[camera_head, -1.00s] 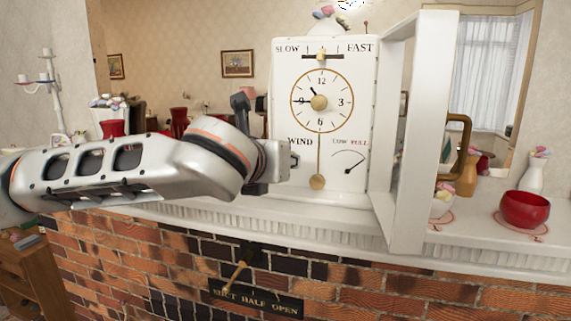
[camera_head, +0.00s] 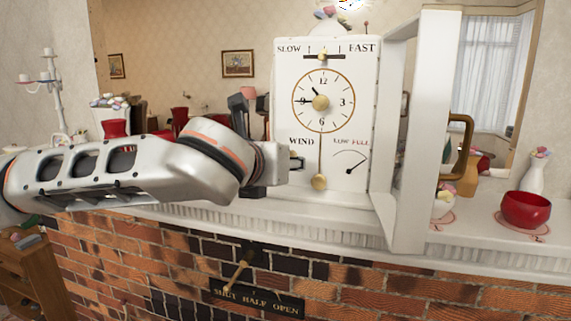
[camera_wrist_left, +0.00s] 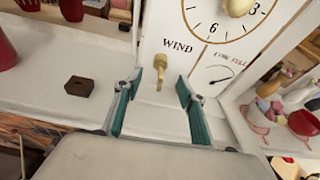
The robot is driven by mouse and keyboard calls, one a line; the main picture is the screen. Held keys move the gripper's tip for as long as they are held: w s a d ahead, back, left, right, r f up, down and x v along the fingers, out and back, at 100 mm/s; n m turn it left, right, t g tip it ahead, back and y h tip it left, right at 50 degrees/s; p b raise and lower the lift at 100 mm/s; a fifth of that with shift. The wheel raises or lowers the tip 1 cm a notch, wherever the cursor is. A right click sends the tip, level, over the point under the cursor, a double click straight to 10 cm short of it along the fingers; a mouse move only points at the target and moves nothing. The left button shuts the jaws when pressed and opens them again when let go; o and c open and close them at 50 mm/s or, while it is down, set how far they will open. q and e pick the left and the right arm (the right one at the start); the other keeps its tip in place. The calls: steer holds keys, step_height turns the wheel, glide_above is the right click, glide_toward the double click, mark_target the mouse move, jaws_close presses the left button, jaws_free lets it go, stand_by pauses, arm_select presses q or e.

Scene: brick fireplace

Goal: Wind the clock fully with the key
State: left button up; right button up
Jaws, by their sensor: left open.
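The white clock (camera_head: 345,125) stands upright on the mantel with its dial, WIND label, pendulum and LOW–FULL gauge (camera_head: 349,162) facing me. The gauge is too small to read surely. In the left wrist view, a brass key-like piece (camera_wrist_left: 160,66) sticks out below the WIND label; whether it is the key or a fixed stem is unclear. My left gripper (camera_wrist_left: 158,86) is open, its teal-padded fingers either side of that piece's line and a little short of it. My right gripper is not in view.
The clock's white door (camera_head: 408,135) stands open on the right with a brown handle (camera_head: 461,148). A dark brown block (camera_wrist_left: 79,86) lies on the shelf to the left. A red bowl (camera_head: 526,209) and a white vase (camera_head: 533,176) stand at the right. A brass lever (camera_head: 236,273) is below.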

arm_select(q)
steer(key=s+a, duration=0.2)
steer(key=s, duration=0.4)
stand_by(0.6)
